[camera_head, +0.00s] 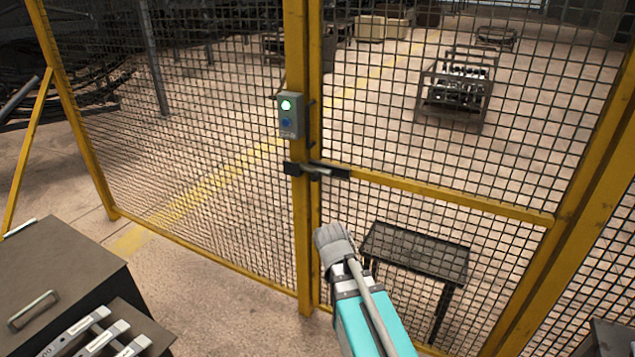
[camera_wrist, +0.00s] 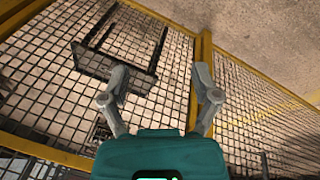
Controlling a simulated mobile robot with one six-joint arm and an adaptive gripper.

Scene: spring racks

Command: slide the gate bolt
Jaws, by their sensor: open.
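The gate bolt (camera_head: 330,172) is a dark bar lying across the yellow post and the gate, level with the gate's middle rail, in the head view. Its handle is too small to make out. My arm rises from the bottom of the head view, and its grey end (camera_head: 334,243) shows below the bolt and apart from it in the picture. In the wrist view my gripper (camera_wrist: 160,82) is open, with two grey fingers spread and nothing between them but mesh and floor behind. I cannot make out the bolt in the wrist view.
A yellow-framed mesh fence and gate (camera_head: 450,193) stand before me. A control box (camera_head: 290,115) with a green light is on the post above the bolt. A dark table (camera_head: 415,250) and a rack (camera_head: 455,90) stand beyond the mesh. A cabinet (camera_head: 60,265) stands at lower left.

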